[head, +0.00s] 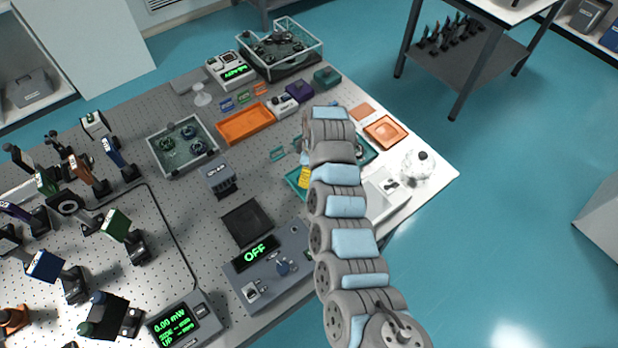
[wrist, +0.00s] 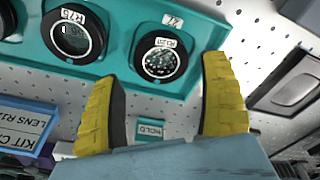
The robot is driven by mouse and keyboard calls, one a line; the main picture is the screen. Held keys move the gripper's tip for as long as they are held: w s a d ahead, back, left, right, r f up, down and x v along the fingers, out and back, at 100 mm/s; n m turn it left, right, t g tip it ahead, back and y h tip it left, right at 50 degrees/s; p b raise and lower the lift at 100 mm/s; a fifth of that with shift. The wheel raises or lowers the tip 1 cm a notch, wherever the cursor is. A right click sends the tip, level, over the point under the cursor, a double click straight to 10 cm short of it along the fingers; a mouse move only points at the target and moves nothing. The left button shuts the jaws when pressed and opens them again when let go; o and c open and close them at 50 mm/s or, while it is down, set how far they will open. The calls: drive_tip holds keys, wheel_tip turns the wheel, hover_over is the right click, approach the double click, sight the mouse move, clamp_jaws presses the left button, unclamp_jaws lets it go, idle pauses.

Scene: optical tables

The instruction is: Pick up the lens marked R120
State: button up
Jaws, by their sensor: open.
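In the wrist view a teal holder (wrist: 115,68) carries dark, round, black-rimmed lenses. One lens (wrist: 160,58) lies just beyond my fingertips, near the middle; its small label seems to read R120, but is blurred. Another lens (wrist: 74,38) to its left has a tag that looks like R75. A third is cut off at the left corner. My gripper (wrist: 161,70) is open, with yellow fingers apart and nothing between them. In the head view my arm hides most of the teal holder (head: 293,183), and a bit of yellow finger shows beside it.
In the head view an orange tray (head: 245,124), a black pad (head: 246,223) and a control box (head: 268,267) stand left of my arm.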

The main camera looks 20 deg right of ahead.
drive_tip(key=shift+s+f, duration=0.2)
drive_tip(key=shift+f, duration=0.55)
drive_tip(key=shift+w+a+f, duration=0.1)
drive_tip(key=shift+w+f, duration=0.05)
drive_tip(key=shift+f, duration=0.75)
drive_tip(key=shift+c, duration=0.4)
drive_tip(key=c, duration=1)
drive_tip(key=shift+o, duration=0.2)
drive_tip(key=shift+r, duration=0.1)
